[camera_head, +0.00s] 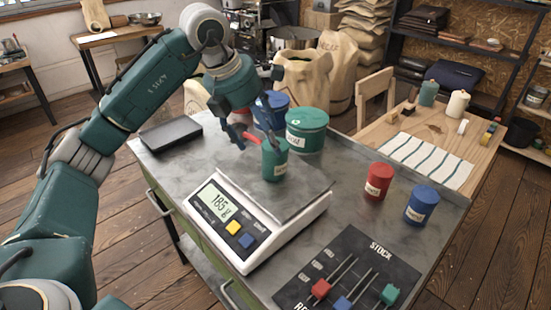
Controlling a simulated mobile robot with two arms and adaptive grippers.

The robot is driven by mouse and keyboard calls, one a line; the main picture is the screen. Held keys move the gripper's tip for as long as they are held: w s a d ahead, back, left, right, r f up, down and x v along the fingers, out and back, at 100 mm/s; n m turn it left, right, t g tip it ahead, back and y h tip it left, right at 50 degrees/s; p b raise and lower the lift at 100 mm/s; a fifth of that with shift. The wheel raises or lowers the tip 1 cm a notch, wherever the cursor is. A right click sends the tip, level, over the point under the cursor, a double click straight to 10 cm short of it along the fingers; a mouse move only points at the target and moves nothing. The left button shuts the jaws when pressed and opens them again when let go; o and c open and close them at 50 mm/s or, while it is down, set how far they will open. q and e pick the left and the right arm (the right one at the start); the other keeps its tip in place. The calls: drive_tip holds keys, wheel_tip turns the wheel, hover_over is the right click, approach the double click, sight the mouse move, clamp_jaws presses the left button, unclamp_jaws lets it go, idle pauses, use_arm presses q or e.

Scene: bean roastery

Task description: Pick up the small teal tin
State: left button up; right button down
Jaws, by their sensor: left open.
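The small teal tin (274,166) stands upright on the metal pan of the scale (265,241), its pale label partly visible. My left gripper (257,143) comes down from above and is open at the tin's upper part, with a finger to its left and one over its top right. Whether the fingers touch the tin cannot be told. The scale's display shows what looks like 185 g. A larger teal tin (307,131) with a lid stands just behind, to the right. My right gripper is not in view.
A large blue tin (271,101) stands behind the gripper. A small red tin (378,181) and small blue tin (421,205) stand at right. A dark STOCK panel (350,275) with coloured sliders lies in front. A black flat box (171,134) lies at left.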

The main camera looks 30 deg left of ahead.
sight(275, 159)
use_arm(q)
drive_tip(key=shift+w+d+f, duration=0.1)
drive_tip(key=shift+w+f, duration=0.2)
drive_tip(key=shift+f, duration=0.3)
drive_tip(key=shift+w+f, duration=0.1)
drive_tip(key=shift+f, duration=0.1)
drive_tip(key=shift+w+d+f, duration=0.15)
drive_tip(key=shift+f, duration=0.1)
drive_tip(key=p+x, duration=0.1)
drive_tip(key=x, duration=0.1)
drive_tip(key=w+x, duration=0.1)
drive_tip(key=x, duration=0.1)
drive_tip(key=shift+d+f+p, duration=0.15)
drive_tip(key=shift+p, duration=0.25)
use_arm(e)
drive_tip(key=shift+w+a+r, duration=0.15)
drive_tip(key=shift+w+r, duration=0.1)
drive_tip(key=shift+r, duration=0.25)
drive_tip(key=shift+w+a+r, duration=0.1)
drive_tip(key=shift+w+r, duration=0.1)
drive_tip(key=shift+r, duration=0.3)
use_arm(q)
drive_tip(key=c, duration=1.2)
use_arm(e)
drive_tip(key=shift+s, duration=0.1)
